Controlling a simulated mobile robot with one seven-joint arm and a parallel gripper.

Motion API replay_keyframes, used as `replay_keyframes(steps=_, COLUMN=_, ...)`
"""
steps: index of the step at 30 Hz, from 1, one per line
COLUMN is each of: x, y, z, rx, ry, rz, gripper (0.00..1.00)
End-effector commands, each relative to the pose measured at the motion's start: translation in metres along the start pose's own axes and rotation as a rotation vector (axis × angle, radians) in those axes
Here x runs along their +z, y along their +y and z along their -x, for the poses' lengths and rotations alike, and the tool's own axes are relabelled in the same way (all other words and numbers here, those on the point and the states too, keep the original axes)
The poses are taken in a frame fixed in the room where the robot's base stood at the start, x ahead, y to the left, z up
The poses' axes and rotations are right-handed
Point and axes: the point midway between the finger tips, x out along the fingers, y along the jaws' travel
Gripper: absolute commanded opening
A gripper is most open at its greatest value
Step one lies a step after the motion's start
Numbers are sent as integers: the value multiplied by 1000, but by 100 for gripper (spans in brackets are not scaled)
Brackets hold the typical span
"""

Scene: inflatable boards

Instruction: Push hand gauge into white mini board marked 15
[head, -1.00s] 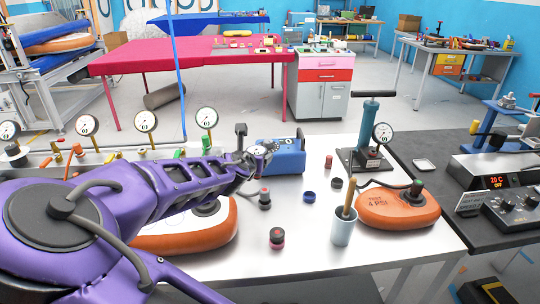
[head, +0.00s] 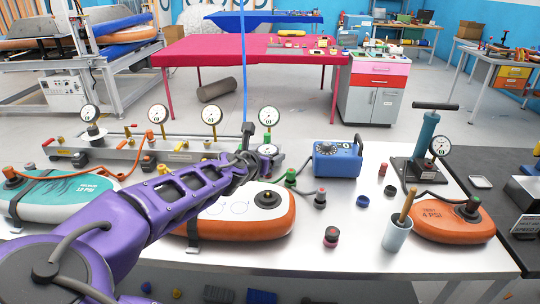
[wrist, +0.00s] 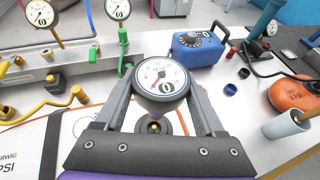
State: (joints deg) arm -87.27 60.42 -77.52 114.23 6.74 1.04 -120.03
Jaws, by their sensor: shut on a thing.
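My gripper (head: 246,162) is shut on the hand gauge, a small round white dial (head: 268,151). In the wrist view the dial (wrist: 160,78) faces the camera between the two fingers. The white mini board (head: 225,208) with an orange side lies flat on the table below my gripper. Its round dark valve (head: 267,198) shows at its right end, and the gauge is above it, apart in the head view. In the wrist view the valve (wrist: 154,127) is partly hidden behind the gauge and gripper. The number on the board is not readable; only "PSI" shows.
A manifold with several upright gauges (head: 158,116) runs behind the board. A blue meter box (head: 338,158), a cup (head: 396,236), an orange "4 PSI" board (head: 452,222) and a hand pump (head: 424,140) stand to the right. A teal-patterned board (head: 55,196) lies left.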

Motion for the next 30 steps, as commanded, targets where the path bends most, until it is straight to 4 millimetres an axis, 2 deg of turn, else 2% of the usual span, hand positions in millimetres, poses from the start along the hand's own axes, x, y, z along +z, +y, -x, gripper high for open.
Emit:
replay_keyframes(steps=7, x=0, y=0, z=0, rx=0, ry=0, rz=1, gripper=8)
replay_keyframes(steps=21, x=-40, y=0, z=-17, rx=-1, ry=-1, rz=2, gripper=8)
replay_keyframes(steps=30, x=-53, y=-1, z=-22, rx=-1, ry=0, rz=0, gripper=8)
